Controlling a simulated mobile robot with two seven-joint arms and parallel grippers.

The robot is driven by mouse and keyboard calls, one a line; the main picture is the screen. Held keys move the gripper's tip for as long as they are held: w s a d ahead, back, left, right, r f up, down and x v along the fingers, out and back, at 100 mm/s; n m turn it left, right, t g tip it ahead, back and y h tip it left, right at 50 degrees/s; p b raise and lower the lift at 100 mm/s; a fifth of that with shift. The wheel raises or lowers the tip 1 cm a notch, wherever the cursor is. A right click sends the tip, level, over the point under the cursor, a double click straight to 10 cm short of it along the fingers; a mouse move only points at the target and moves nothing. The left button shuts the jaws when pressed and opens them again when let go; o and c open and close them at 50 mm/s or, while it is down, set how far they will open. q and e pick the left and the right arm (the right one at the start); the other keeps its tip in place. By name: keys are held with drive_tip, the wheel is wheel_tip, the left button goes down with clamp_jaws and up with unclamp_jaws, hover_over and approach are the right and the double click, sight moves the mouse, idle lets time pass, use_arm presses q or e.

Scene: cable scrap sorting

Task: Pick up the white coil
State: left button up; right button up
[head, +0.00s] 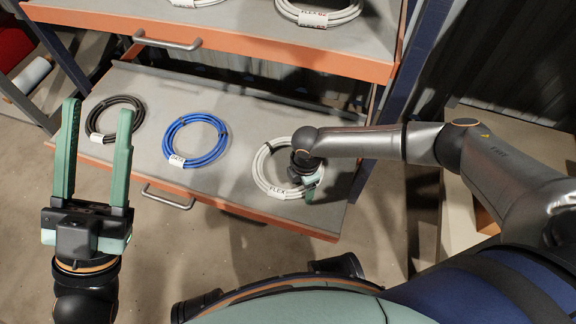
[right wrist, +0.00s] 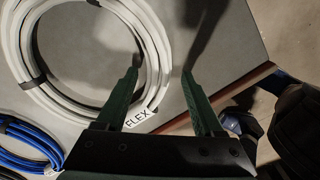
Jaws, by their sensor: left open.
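The white coil (head: 260,170) lies flat on the right part of the lower pulled-out shelf, with a FLEX label at its front edge. My right gripper (head: 309,188) is over its right side and hides part of it. In the right wrist view the white coil (right wrist: 22,62) fills the upper left. There my right gripper (right wrist: 160,72) is open, one finger over the ring's inside and the other beyond its outer edge, with the coil's band showing between them. Contact cannot be told. My left gripper (head: 98,110) is open and empty, in front of the shelf's left end.
A blue coil (head: 221,142) and a black coil (head: 97,136) lie left of the white one on the lower shelf (head: 240,115). An upper shelf (head: 230,22) with more white coils overhangs behind. A handle (head: 168,198) sticks out at the front.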

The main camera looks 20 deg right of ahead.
clamp_jaws()
idle(0.3)
idle(0.9)
